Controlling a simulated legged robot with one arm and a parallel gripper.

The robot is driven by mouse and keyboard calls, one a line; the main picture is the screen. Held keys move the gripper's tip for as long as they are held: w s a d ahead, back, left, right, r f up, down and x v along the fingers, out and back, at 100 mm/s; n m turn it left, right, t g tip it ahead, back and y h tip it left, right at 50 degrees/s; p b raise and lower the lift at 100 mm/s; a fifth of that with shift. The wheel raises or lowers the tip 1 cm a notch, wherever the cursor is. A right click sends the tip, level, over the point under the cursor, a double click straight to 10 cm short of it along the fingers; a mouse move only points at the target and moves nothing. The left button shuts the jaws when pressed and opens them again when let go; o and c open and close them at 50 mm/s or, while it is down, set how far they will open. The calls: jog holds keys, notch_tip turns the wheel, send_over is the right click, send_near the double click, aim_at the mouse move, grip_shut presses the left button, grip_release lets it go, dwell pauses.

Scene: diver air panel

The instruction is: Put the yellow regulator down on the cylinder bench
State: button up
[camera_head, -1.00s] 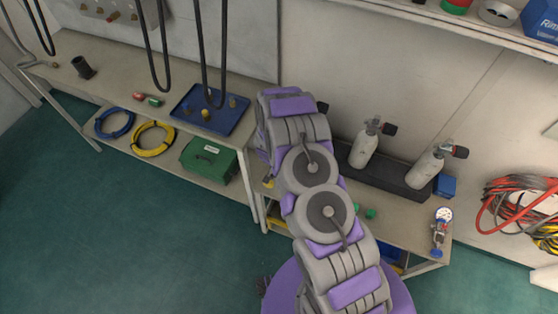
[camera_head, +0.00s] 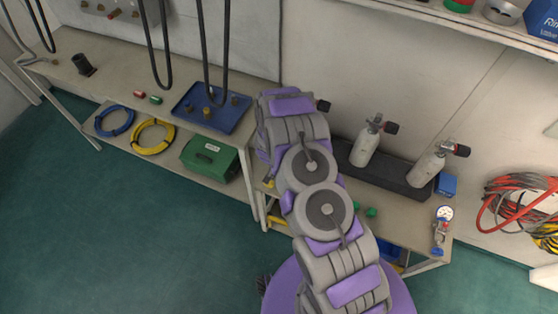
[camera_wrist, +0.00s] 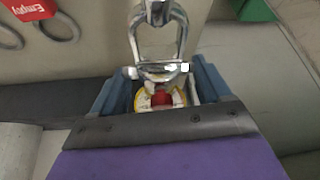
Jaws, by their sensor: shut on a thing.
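In the wrist view, my gripper (camera_wrist: 162,85) is shut on the yellow regulator (camera_wrist: 143,100). Its yellow body with a red centre sits between the blue fingers, and its metal yoke (camera_wrist: 159,30) sticks out past them. A beige surface, probably the bench top, lies behind the yoke; I cannot tell whether the regulator touches it. In the head view, the cylinder bench (camera_head: 401,231) stands at the right against the wall. My arm covers its left part and hides my gripper and the held regulator there.
A dark rack (camera_head: 391,188) holds two pale cylinders (camera_head: 366,147) (camera_head: 428,167). A blue box (camera_head: 446,186), green caps (camera_head: 370,211) and a gauge with blue fittings (camera_head: 442,228) stand near it. A red "Empty" tag (camera_wrist: 30,8) shows in the wrist view. The left bench holds a blue tray (camera_head: 227,119).

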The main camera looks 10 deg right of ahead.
jog(key=shift+d+f, duration=0.1)
jog(key=shift+f, duration=1.6)
dwell(2.1)
jog(key=o, duration=1.5)
jog(key=shift+p+v, duration=1.25)
jog(key=shift+v, duration=7.35)
jog(key=shift+w, duration=0.15)
jog(key=shift+r, duration=0.1)
